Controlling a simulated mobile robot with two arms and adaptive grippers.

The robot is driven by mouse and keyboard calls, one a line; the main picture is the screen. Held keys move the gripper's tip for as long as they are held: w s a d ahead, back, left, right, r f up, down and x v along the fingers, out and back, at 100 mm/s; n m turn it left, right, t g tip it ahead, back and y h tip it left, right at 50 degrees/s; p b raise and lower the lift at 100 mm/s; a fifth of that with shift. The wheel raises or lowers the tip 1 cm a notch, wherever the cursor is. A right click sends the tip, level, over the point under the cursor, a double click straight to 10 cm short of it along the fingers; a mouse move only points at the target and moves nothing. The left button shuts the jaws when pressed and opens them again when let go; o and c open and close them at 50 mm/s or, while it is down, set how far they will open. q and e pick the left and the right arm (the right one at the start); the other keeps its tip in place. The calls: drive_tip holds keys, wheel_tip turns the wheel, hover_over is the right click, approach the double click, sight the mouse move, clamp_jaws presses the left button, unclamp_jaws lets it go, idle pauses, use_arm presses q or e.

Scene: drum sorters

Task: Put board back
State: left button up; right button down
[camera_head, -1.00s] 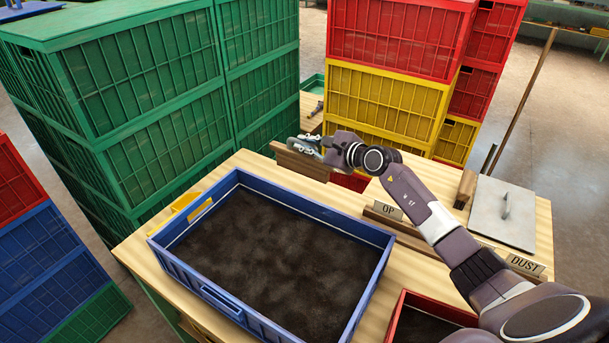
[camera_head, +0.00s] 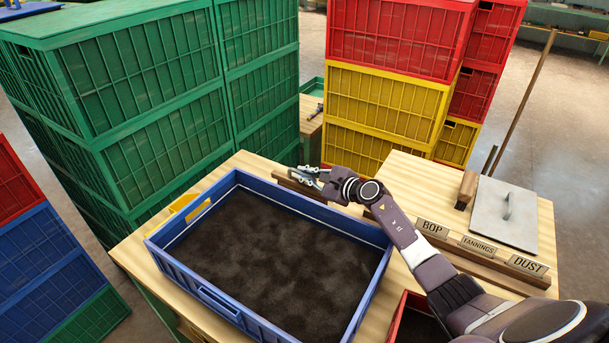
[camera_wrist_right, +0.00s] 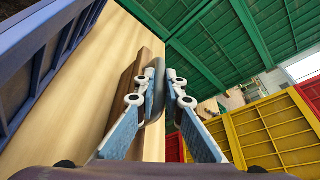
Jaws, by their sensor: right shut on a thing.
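My right gripper (camera_head: 308,172) is beyond the far right corner of the blue tray, low at the table's far edge. In the right wrist view it (camera_wrist_right: 156,88) is shut on a grey curved handle. A brown wooden board (camera_head: 290,182) is at the gripper, its narrow edge showing just behind the tray; it also shows in the right wrist view (camera_wrist_right: 122,105). The gripper and arm hide part of the board. I cannot tell whether it touches the tabletop. My left gripper is not in view.
The blue tray (camera_head: 165,250) of dark material fills the table's left part. BOP (camera_head: 432,228), FANNINGS and DUST signs stand on a wooden strip to the right. A grey plate (camera_head: 503,212) with a handle lies behind. Green crates (camera_head: 150,90) and yellow-red crates (camera_head: 385,100) stand close behind.

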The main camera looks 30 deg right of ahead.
drive_tip(key=shift+f, duration=0.1)
drive_tip(key=c, duration=2)
unclamp_jaws()
drive_tip(key=shift+b+v, duration=0.4)
drive_tip(key=shift+v, duration=5.7)
